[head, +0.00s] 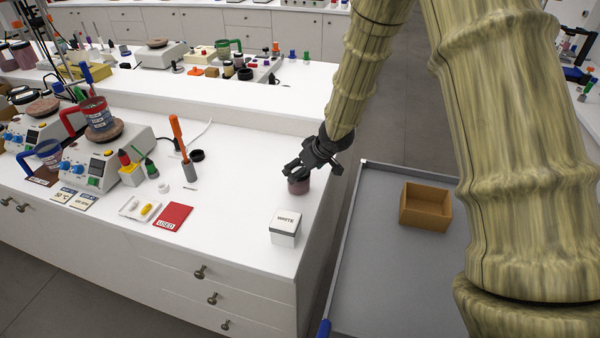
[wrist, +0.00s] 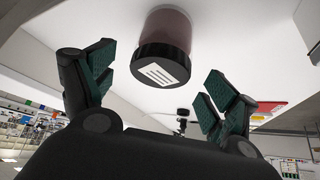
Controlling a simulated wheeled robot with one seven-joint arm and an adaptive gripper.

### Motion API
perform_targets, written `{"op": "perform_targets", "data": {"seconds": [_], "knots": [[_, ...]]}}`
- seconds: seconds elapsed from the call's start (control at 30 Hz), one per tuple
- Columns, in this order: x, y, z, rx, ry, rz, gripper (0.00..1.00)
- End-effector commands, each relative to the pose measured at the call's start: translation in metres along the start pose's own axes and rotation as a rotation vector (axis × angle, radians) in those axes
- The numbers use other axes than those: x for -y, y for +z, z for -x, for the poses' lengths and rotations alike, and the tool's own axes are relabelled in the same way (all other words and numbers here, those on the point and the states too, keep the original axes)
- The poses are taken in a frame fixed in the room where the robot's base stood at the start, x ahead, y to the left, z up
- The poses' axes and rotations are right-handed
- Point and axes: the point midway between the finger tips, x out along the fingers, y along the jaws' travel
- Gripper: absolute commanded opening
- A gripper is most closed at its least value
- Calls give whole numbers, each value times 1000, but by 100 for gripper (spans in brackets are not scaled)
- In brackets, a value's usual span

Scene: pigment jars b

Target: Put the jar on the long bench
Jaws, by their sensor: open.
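The jar (head: 299,186) stands on the white long bench (head: 235,205) near its right end, with a dull reddish body. In the wrist view the jar (wrist: 165,45) shows a black lid with a white striped label, and it lies beyond and between the open fingers. My gripper (head: 303,172) is right at the jar's top in the head view and partly hides it. In the wrist view my gripper (wrist: 160,85) has its fingers spread apart, with neither finger seen touching the jar.
A white box marked WHITE (head: 285,228) stands close in front of the jar. A grey cart (head: 400,270) with a wooden box (head: 426,206) stands right of the bench.

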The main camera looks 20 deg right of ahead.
Motion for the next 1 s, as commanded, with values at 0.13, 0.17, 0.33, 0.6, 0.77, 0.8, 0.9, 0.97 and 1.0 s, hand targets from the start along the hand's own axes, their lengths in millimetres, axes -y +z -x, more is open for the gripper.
{"op": "perform_targets", "data": {"seconds": [0.13, 0.17, 0.33, 0.6, 0.77, 0.8, 0.9, 0.97, 1.0], "knots": [[0, 0, 19, -2, -1, -3, 87], [0, 0, 23, -3, -1, -2, 87], [0, 0, 45, -3, -1, -2, 87], [0, 0, 74, -2, -1, -3, 87], [0, 0, 83, -1, -1, -1, 87], [0, 0, 84, -1, -1, -1, 87], [0, 0, 86, 0, -1, 0, 87], [0, 0, 86, 0, -1, 0, 87], [0, 0, 86, 0, -1, 0, 87]]}}
